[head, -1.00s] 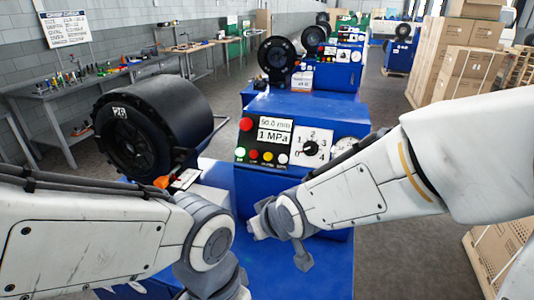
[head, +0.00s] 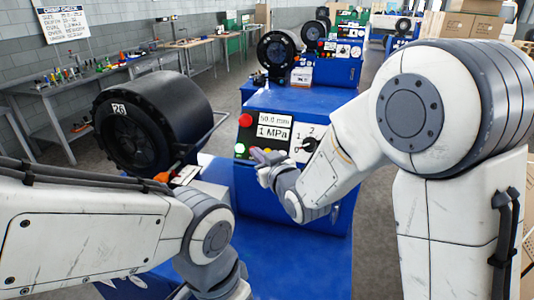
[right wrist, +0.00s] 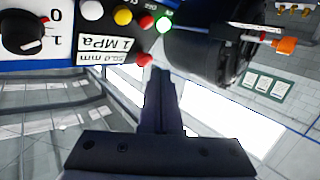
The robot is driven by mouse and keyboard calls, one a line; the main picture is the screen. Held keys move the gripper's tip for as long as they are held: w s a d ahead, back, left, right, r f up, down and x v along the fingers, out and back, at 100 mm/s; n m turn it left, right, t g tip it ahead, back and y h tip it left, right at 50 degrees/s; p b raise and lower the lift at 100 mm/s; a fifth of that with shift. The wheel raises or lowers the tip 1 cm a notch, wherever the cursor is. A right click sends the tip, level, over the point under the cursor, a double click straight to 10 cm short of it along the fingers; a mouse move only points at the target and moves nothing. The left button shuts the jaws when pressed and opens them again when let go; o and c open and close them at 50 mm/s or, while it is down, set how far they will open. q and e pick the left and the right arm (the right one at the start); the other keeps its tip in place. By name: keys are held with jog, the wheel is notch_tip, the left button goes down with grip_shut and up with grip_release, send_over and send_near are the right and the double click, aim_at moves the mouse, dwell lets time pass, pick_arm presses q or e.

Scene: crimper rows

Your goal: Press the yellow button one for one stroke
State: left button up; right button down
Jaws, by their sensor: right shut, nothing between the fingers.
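The yellow button (right wrist: 122,15) shows in the right wrist view, in a row between a white button (right wrist: 92,9) and a small red button (right wrist: 145,22). In the head view it is hidden behind my right gripper. My right gripper (head: 257,155) is shut and empty, its tips close to the button row on the control panel (head: 243,136). In the right wrist view its fingers (right wrist: 159,75) point up toward the panel. Whether they touch anything I cannot tell.
The panel also has a lit green button (head: 239,149), a larger red button (head: 245,120), displays reading 50.0 mm and 1 MPa, and a knob (head: 309,145). A large black drum (head: 150,120) marked 26 stands left of it. More blue machines (head: 335,70) stand behind.

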jog(key=w+d+f+b, duration=0.2)
jog(key=w+f, duration=0.2)
jog(key=w, duration=0.2)
jog(key=shift+w+f, duration=0.4)
jog(key=shift+d, duration=0.1)
dwell(1.7)
jog(key=shift+w+d+f+b, duration=0.15)
jog(key=shift+w+f+b, duration=0.1)
jog(key=shift+w+b, duration=0.15)
jog(key=shift+w+d+f+b, duration=0.1)
jog(key=shift+w+f+b, duration=0.15)
jog(key=shift+w+b, duration=0.05)
dwell(0.8)
jog(key=shift+s+r, duration=0.1)
jog(key=shift+s, duration=0.05)
jog(key=shift+s+a+r, duration=0.25)
jog(key=shift+s+r, duration=0.15)
jog(key=shift+s, duration=0.2)
